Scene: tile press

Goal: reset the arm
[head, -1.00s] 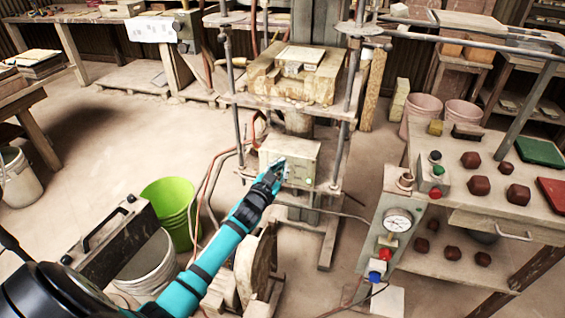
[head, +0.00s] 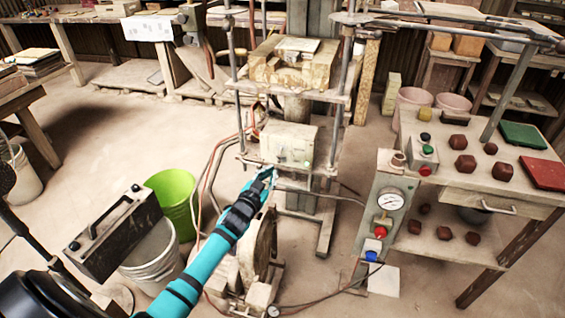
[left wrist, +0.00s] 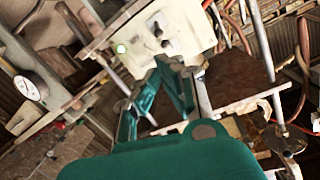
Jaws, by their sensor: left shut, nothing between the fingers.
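My left arm comes in from the lower left in the head view. Its teal gripper (head: 268,176) is shut and empty, just below and left of the press's pale control box (head: 288,145). The gripper looks apart from the box. My right gripper is not in either view.
A green bucket (head: 174,203) and a white bucket (head: 153,255) stand near my arm. A gauge panel (head: 385,205) and a bench with dark red lumps (head: 465,164) stand at the right. Hoses hang beside the press. Open floor lies at the left.

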